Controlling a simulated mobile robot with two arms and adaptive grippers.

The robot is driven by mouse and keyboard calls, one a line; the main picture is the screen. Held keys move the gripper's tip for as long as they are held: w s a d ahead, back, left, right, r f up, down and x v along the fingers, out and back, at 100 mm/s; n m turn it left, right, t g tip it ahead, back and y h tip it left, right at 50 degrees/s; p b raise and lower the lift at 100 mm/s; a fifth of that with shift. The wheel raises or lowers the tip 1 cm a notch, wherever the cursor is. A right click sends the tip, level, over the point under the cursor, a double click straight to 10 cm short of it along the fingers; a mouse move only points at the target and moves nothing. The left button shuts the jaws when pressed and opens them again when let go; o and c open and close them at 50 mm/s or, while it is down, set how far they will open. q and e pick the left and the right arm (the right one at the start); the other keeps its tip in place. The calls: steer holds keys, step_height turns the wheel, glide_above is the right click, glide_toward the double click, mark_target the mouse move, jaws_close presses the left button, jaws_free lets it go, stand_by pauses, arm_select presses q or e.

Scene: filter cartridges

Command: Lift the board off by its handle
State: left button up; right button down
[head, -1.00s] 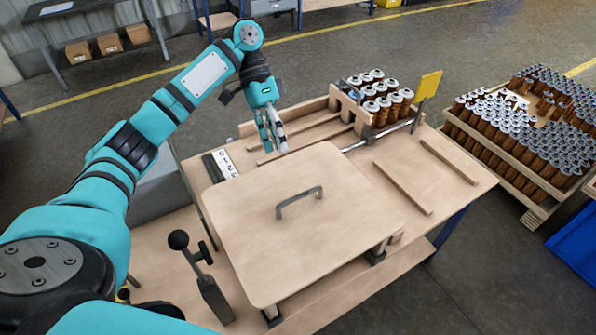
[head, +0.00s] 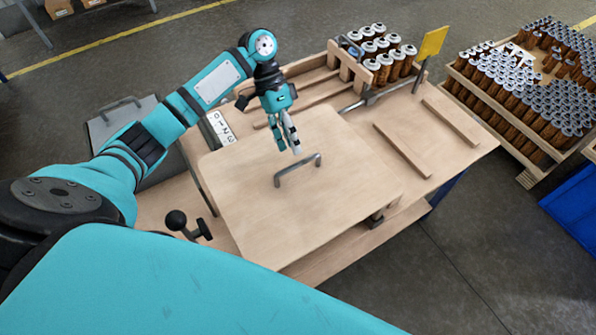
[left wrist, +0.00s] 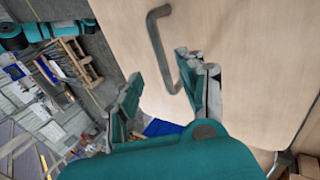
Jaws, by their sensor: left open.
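The board (head: 330,205) is a pale wooden panel lying flat on the workbench. Its grey bar handle (head: 298,170) stands up near the middle of the board. My left gripper (head: 289,149) is open and empty, above the board just behind the handle in the head view. In the left wrist view the handle (left wrist: 160,50) lies beyond the open fingers (left wrist: 165,90), close to the right-hand finger, with a gap that I cannot judge exactly. The fingers do not hold the handle. My right gripper is not in view.
Several filter cartridges (head: 383,50) stand in a wooden rack at the back of the bench, beside a yellow flag (head: 432,43). A crate of cartridges (head: 530,85) stands at right. A black-knobbed lever (head: 176,220) is at the board's left. Wooden strips (head: 402,150) lie right of the board.

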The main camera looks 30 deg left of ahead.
mark_target(297, 172)
arm_select(q)
steer(key=shift+s+d+f, duration=0.1)
steer(key=shift+d+f, duration=0.05)
steer(key=shift+d, duration=0.05)
steer(key=p+x, duration=0.2)
steer(key=x, duration=0.1)
steer(key=shift+f, duration=0.35)
steer(key=shift+d+f, duration=0.25)
steer(key=shift+f, duration=0.1)
steer(key=shift+d+f, duration=0.1)
steer(key=shift+f, duration=0.1)
steer(key=shift+c, duration=0.7)
steer(key=c, duration=0.7)
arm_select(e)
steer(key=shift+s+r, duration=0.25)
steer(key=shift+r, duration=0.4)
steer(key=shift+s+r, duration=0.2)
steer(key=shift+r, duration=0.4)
arm_select(q)
steer(key=shift+r, duration=0.1)
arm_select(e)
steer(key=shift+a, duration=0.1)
